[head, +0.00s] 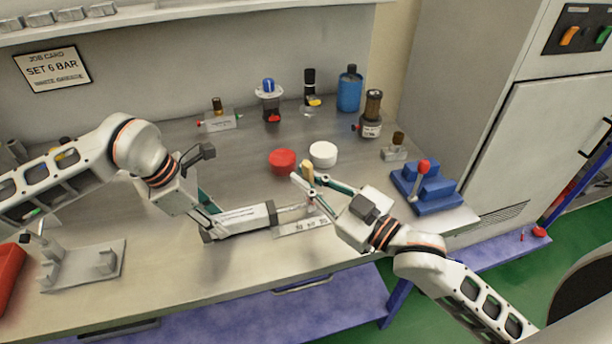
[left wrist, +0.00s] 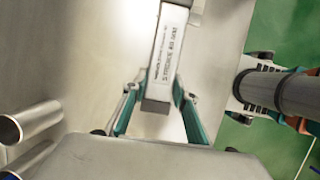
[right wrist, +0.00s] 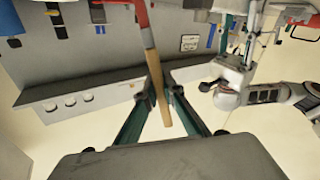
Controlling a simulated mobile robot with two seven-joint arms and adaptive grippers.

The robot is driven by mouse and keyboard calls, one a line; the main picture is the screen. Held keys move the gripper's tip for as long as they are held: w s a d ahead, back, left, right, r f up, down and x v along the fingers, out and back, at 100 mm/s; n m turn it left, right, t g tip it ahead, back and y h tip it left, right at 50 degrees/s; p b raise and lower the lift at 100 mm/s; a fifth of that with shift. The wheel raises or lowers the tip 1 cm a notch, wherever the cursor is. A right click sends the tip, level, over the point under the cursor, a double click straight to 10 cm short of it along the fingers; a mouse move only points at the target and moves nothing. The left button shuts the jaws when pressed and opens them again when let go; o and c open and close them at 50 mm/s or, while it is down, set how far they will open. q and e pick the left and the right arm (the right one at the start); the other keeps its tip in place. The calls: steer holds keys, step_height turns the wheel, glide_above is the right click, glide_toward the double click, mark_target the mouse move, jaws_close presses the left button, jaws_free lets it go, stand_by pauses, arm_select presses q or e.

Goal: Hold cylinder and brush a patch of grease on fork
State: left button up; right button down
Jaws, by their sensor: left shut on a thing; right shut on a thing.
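The pneumatic cylinder (head: 240,221) is a pale bar with dark ends, low over the front of the bench. My left gripper (head: 211,220) is shut on its left end; the label on the body (left wrist: 168,45) shows between the fingers in the left wrist view. A thin rod leads right from the cylinder towards the fork end (head: 311,206), which is partly hidden by my right gripper (head: 308,181). My right gripper is shut on the brush's wooden handle (right wrist: 155,78), which stands nearly upright above the fork end. The bristles, and whether they touch the fork, cannot be made out.
A marked metal plate (head: 303,227) lies by the rod. A red round tub (head: 282,160) and a white one (head: 323,153) stand behind. A blue fixture with a red-knobbed lever (head: 428,186) is at right, a grey stand (head: 85,265) at left. Bottles and fittings line the back.

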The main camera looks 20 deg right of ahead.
steer(key=shift+w, duration=0.25)
steer(key=shift+w+f, duration=0.1)
steer(key=shift+w, duration=0.2)
steer(key=shift+w, duration=0.1)
steer(key=shift+w, duration=0.4)
steer(key=shift+s, duration=0.2)
steer(key=shift+s, duration=0.4)
steer(key=shift+s, duration=0.45)
steer(key=shift+w, duration=0.15)
